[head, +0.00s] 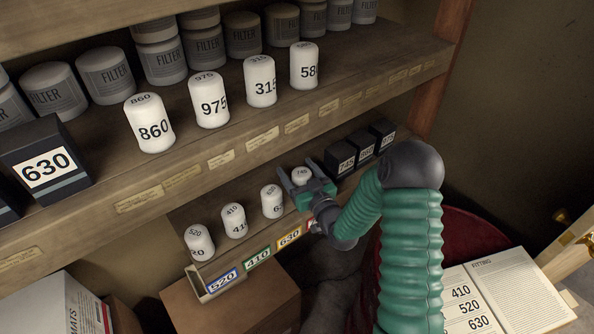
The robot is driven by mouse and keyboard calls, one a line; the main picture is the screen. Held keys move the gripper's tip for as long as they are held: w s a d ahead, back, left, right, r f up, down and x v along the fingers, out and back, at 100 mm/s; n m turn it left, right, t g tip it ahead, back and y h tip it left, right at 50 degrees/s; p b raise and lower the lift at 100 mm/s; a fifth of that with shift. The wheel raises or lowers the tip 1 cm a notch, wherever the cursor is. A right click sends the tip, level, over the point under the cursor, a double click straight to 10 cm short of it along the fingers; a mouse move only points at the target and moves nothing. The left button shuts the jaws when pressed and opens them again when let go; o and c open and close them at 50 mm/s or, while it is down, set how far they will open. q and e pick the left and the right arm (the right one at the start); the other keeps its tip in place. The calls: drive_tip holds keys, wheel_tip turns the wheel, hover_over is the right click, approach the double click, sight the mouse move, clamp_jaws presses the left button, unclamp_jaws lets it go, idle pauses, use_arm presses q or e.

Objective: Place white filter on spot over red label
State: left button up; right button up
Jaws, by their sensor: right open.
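A white filter (301,175) with a number reading about 745 is on the lower shelf. My right gripper (300,180) is open, with its fingers on either side of this filter. I cannot tell whether they touch it. The red label (311,214) on the lower shelf edge is mostly hidden behind my right gripper and arm. White filters 520 (200,243), 410 (234,221) and one that seems to be 630 (272,202) stand above the blue, green and yellow labels. My left gripper is not in view.
The upper shelf (225,150) holds white filters 860 (150,124), 975 (209,101), 315 (260,82) and one starting 58 (304,66), with grey cans behind. Black boxes (341,155) stand right of my gripper. A fitting sheet (510,291) lies lower right.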

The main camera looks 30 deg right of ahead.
drive_tip(key=s+b, duration=0.1)
drive_tip(key=s, duration=0.2)
drive_tip(key=s+b, duration=0.2)
drive_tip(key=s, duration=0.1)
drive_tip(key=s+a+b, duration=0.1)
drive_tip(key=s, duration=0.2)
drive_tip(key=shift+s+f, duration=0.1)
drive_tip(key=s+p, duration=0.2)
drive_tip(key=p, duration=0.3)
drive_tip(key=shift+s+a, duration=0.1)
drive_tip(key=shift+s, duration=0.2)
drive_tip(key=shift+r, duration=0.2)
drive_tip(key=shift+a, duration=0.1)
